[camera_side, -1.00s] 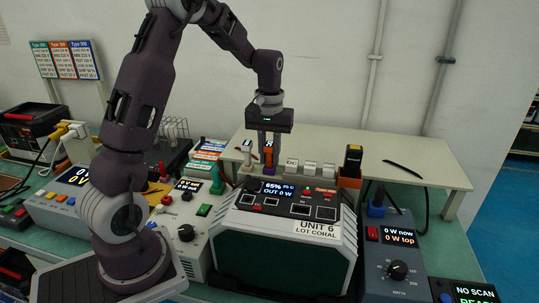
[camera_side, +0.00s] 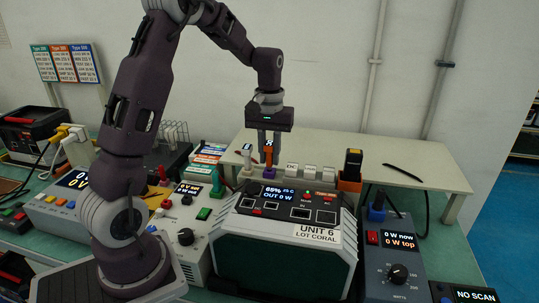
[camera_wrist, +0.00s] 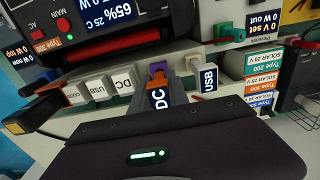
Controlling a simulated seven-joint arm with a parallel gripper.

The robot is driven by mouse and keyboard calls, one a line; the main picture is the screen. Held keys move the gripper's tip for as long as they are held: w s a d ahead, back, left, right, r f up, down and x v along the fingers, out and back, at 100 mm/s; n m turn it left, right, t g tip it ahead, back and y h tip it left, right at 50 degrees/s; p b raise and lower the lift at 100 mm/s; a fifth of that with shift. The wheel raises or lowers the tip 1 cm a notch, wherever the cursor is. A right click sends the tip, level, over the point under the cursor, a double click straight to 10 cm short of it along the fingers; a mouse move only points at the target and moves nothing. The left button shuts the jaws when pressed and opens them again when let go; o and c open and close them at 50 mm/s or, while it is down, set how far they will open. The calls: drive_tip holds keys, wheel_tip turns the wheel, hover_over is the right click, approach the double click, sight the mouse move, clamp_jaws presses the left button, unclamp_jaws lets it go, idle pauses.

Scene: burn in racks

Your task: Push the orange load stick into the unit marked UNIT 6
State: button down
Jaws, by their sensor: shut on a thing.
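The orange load stick (camera_side: 268,152), marked DC, is between the fingers of my gripper (camera_side: 268,157), which is shut on it. Its dark DC label faces up in the wrist view (camera_wrist: 159,98), and a purple piece (camera_side: 268,172) shows at its lower end. The stick is upright behind UNIT 6 (camera_side: 290,250), apart from its front panel. The unit's sloped panel has several sockets (camera_side: 300,213) and a lit display reading 65% and OUT 0 W. The fingers partly hide the stick in the side view.
A white USB stick (camera_wrist: 206,78) stands close beside the gripper. Several white labelled blocks (camera_side: 310,168) line the other side. A black device with a yellow top (camera_side: 353,163) stands farther right. A grey box with a knob (camera_side: 397,265) flanks the unit.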

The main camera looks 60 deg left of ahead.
drive_tip(key=shift+r, duration=0.1)
drive_tip(key=shift+r, duration=0.95)
drive_tip(key=shift+d+r, duration=0.1)
drive_tip(key=shift+d, duration=0.05)
drive_tip(key=s+d+r, duration=0.6)
drive_tip(key=s+d, duration=0.3)
drive_tip(key=s, duration=0.3)
drive_tip(key=shift+d, duration=0.4)
